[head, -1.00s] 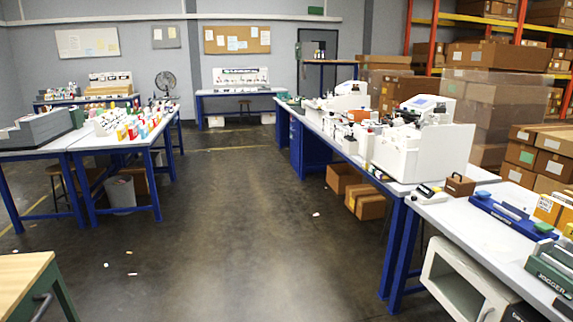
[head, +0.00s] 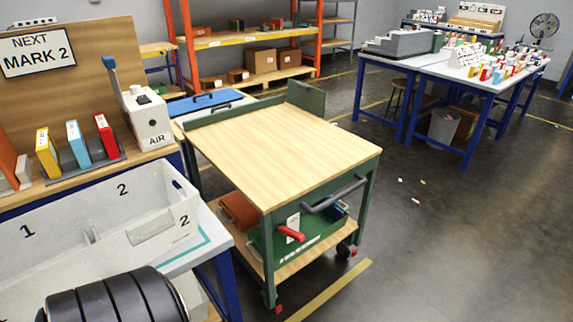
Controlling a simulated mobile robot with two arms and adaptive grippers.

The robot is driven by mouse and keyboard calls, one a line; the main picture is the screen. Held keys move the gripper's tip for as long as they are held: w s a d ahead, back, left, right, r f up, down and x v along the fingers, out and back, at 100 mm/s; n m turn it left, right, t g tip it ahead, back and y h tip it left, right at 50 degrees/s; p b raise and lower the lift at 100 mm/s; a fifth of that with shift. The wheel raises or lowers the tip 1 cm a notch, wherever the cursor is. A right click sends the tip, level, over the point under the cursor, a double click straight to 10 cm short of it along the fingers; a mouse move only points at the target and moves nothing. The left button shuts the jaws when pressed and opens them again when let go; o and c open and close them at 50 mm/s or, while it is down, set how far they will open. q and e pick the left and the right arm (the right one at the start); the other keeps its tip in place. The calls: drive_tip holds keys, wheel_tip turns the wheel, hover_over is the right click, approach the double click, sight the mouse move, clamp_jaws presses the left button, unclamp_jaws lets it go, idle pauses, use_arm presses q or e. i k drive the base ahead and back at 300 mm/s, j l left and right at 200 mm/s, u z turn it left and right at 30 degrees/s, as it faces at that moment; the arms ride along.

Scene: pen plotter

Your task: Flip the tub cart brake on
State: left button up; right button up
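The cart (head: 290,140) has a wood top, a green frame and a dark push handle (head: 335,194) at its near right end. It stands on casters; a front caster (head: 278,307) and a right caster (head: 345,250) show red parts. A red lever (head: 291,233) on a white plate sits at the near end, above the lower shelf. I cannot tell from here whether this lever is the brake or which way it is set. Neither of my grippers is in view.
A blue-topped surface (head: 205,102) is behind the cart. The floor (head: 440,250) right of the cart is mostly clear.

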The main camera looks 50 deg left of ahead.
sight(297, 236)
drive_tip(key=u, duration=1.2)
